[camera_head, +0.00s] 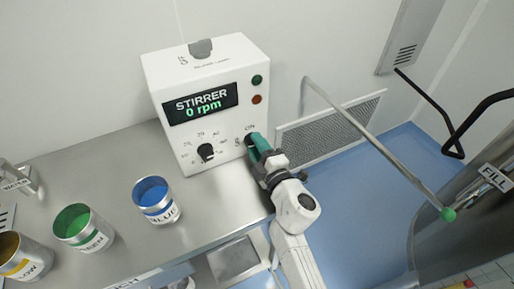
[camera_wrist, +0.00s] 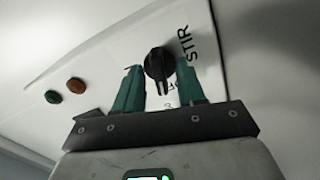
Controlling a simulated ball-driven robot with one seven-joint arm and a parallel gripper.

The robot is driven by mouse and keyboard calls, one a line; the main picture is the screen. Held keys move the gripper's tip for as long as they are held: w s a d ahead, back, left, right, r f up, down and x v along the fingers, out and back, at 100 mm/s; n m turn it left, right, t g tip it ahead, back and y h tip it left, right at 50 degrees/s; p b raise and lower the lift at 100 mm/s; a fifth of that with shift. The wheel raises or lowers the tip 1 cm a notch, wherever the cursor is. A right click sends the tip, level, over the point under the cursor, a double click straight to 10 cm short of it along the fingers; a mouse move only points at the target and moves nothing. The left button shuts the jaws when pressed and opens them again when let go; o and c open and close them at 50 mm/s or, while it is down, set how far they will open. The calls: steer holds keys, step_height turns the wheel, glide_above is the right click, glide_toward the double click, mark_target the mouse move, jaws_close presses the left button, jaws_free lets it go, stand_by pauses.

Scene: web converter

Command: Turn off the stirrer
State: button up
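The stirrer control box (camera_head: 180,78) is white and stands on the steel bench against the wall. Its display (camera_head: 200,103) reads "STIRRER 0 rpm". A black dial (camera_head: 206,152) with a number scale sits below the display. My gripper (camera_head: 255,141) is at the lower right of the box front and hides the switch there. In the wrist view, a black rotary switch (camera_wrist: 158,63) lies between the teal fingertips of my gripper (camera_wrist: 160,70). The fingers are apart, with a gap seen around the switch. Its handle points toward partly hidden lettering; "STIR" is printed beside it.
A green button (camera_head: 257,80) and an orange button (camera_head: 257,99) are right of the display. Blue (camera_head: 176,213), green (camera_head: 97,240) and yellow (camera_head: 30,268) cans stand on the bench at left. A grey rod (camera_head: 372,137) with a green tip extends at right.

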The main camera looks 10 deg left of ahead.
jaws_close()
stand_by(0.4)
steer(key=shift+n+b, duration=0.3)
steer(key=shift+n, duration=1.2)
jaws_free()
